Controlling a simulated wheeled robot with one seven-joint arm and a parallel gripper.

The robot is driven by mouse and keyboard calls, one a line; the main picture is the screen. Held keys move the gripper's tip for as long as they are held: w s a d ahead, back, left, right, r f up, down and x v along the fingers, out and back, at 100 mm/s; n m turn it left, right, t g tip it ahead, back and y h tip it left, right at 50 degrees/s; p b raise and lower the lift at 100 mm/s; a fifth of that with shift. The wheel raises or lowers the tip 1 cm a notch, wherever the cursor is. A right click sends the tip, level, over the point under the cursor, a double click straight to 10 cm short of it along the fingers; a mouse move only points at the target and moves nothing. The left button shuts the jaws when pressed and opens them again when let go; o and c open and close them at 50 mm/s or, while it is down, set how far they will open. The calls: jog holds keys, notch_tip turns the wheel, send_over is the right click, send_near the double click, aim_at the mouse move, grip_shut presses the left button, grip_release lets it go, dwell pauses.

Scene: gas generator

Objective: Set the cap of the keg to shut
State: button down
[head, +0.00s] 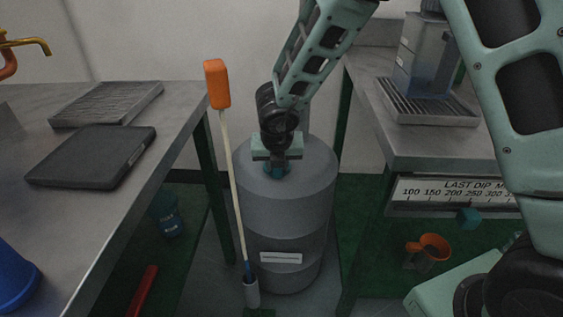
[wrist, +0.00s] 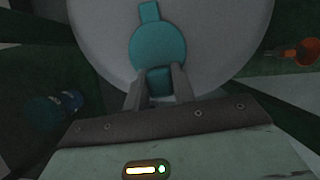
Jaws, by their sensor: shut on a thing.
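The grey keg (head: 282,215) stands upright on the floor between two benches. Its teal cap (head: 278,171) is on the top, mostly hidden under my gripper in the head view. In the wrist view the cap (wrist: 157,46) is a round teal disc with a tab at its far side and a block-like part (wrist: 159,80) at its near side. My gripper (wrist: 159,92) is shut on that near part of the cap, one finger on each side. My gripper (head: 278,158) points down at the keg top in the head view. Whether the cap is shut or open is unclear.
An orange-topped stick (head: 217,84) leans just left of the keg. The left bench (head: 150,170) holds a dark flat case (head: 92,156). The right bench (head: 440,140) has a grated tray (head: 430,108). An orange funnel (head: 434,246) sits low at the right.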

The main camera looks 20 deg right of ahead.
jog(key=shift+w+a, duration=0.2)
jog(key=shift+a, duration=0.45)
jog(key=c, duration=1.2)
grip_release()
jog(key=shift+o, duration=0.2)
jog(key=shift+d, duration=0.1)
jog(key=shift+s+r+p, duration=0.15)
jog(key=shift+r+p, duration=0.15)
jog(key=shift+r, duration=0.15)
jog(key=p+v, duration=0.6)
jog(key=v, duration=1)
jog(key=shift+s+r+p, duration=0.15)
jog(key=shift+s+p, duration=0.1)
jog(key=shift+p, duration=0.15)
jog(key=shift+s, duration=0.1)
